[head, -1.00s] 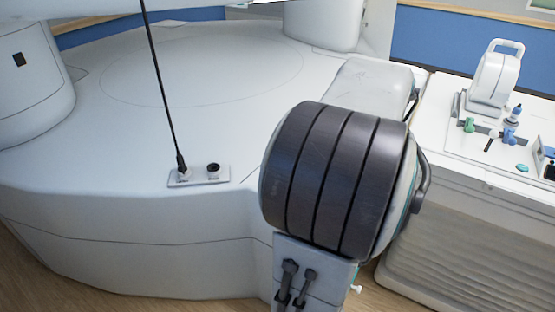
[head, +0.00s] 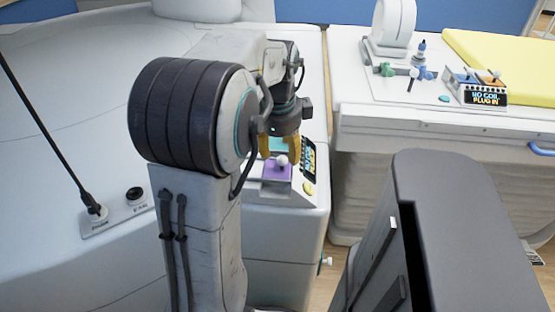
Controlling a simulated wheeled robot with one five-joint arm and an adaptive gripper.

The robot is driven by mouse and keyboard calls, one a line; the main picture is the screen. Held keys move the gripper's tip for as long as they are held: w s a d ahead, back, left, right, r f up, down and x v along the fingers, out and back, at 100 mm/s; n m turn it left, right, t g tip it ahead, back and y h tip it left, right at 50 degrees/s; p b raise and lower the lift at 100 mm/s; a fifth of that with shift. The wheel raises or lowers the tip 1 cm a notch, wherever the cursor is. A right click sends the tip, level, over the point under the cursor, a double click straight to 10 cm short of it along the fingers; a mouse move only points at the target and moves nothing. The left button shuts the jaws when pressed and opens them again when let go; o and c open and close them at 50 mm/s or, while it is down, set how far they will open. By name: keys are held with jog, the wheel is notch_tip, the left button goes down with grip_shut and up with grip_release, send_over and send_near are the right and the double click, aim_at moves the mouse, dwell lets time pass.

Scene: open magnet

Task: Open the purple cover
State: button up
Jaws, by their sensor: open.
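The purple cover (head: 278,172) lies on a small control panel at the near right corner of the large white magnet base. A white round knob (head: 282,160) stands on or just at the cover. My gripper (head: 279,147) hangs just above and behind the knob, pointing down, with its two yellow fingers apart, one on each side. The fingers look empty. Whether they touch the cover or knob is unclear. My arm hides the left part of the panel.
A white patient table (head: 360,100) with a head coil (head: 394,22) and another panel (head: 484,88) stands to the right.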

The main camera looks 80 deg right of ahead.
aim_at(282, 157)
jog(key=shift+d+f+b, duration=0.2)
jog(key=shift+f, duration=0.85)
jog(key=shift+d+f+b, duration=0.15)
jog(key=shift+d+f, duration=0.05)
jog(key=shift+f, duration=0.8)
jog(key=shift+c, duration=0.3)
grip_shut()
